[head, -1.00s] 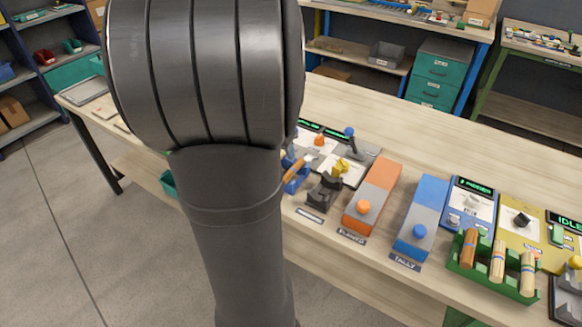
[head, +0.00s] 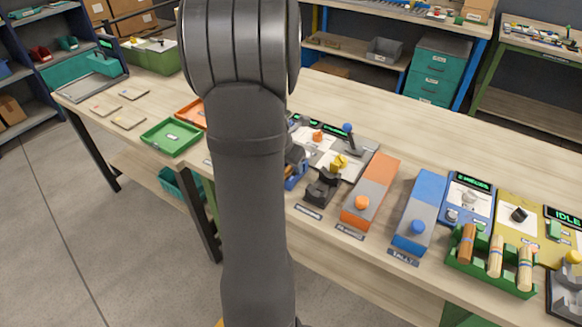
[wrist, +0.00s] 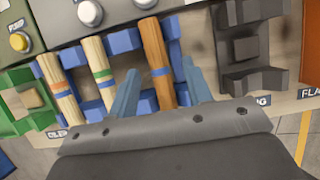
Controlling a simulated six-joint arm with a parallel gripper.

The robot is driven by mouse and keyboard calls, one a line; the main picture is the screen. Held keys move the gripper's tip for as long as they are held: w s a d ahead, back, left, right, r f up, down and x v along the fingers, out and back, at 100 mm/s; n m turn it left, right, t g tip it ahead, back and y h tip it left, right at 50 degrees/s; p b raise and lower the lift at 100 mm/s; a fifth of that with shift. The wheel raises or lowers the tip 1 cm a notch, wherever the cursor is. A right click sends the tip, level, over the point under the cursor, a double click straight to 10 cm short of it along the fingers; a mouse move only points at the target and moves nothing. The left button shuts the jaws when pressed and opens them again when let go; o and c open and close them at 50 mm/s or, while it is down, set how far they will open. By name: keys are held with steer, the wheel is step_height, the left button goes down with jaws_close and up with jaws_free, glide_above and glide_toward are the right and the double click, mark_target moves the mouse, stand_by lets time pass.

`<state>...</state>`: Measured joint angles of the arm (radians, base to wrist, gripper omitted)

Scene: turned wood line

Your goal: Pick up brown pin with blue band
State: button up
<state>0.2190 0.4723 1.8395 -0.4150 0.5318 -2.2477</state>
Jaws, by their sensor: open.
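The brown pin with a blue band (wrist: 153,42) lies in a blue rack (wrist: 124,42) in the wrist view, at the right end of a row. A pale pin with a green band (wrist: 95,50) and a pale pin with an orange band (wrist: 52,75) lie to its left. My gripper (wrist: 160,66) is open, with one blue-grey finger on each side of the brown pin in the picture. I cannot tell whether the fingers touch it.
A black, empty rack (wrist: 249,48) stands right of the blue rack. A green holder (wrist: 15,122) stands to its left. In the head view, a green rack (head: 490,277) with several pins is at right. A green tray (head: 171,137) lies at left.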

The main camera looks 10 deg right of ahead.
jaws_close()
steer(key=shift+r, duration=0.1)
